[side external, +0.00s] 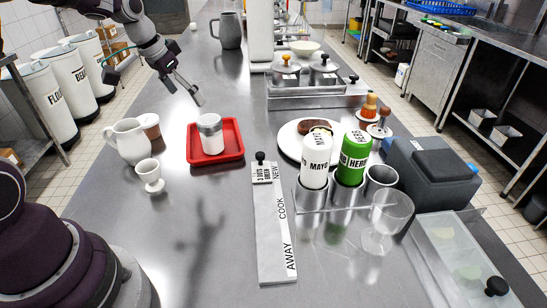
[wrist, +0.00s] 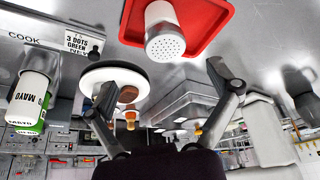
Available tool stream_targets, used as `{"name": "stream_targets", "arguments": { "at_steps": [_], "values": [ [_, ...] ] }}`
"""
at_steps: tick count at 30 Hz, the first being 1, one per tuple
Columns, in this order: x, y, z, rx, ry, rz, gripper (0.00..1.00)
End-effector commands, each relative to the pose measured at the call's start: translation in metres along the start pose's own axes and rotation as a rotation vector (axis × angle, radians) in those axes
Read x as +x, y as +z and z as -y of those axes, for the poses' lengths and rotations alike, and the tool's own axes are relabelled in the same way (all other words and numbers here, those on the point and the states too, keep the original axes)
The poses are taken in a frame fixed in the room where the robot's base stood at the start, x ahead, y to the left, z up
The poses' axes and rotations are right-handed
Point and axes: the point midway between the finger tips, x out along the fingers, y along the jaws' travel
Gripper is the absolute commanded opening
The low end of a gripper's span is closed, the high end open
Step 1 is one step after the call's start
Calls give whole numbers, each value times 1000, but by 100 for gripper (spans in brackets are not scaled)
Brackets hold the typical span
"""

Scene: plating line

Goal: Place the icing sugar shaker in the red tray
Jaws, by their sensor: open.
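The icing sugar shaker (side external: 210,134) is a white cylinder with a grey metal lid. It stands upright in the red tray (side external: 236,157) on the steel counter. In the wrist view, the shaker (wrist: 163,20) shows its perforated lid, and the red tray (wrist: 206,32) lies behind it. My gripper (side external: 185,97) is above and beyond the tray in the side external view, apart from the shaker. In the wrist view, my gripper (wrist: 164,88) has its two fingers spread wide with nothing between them.
A label strip (side external: 272,225), a MAYO bottle (side external: 316,160), a green HERB bottle (side external: 354,158) and a plate (side external: 287,139) are to the right.

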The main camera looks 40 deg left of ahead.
Motion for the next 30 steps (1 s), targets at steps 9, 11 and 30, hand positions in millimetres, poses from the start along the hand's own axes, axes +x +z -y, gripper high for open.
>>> {"name": "stream_targets", "arguments": {
  "at_steps": [9, 11, 30],
  "values": [
    [-94, 45, -106, 27, -22, -50, 88],
    [-104, 65, -121, 22, -19, -65, 88],
    [-114, 121, -144, -1, 2, -98, 88]
  ]
}}
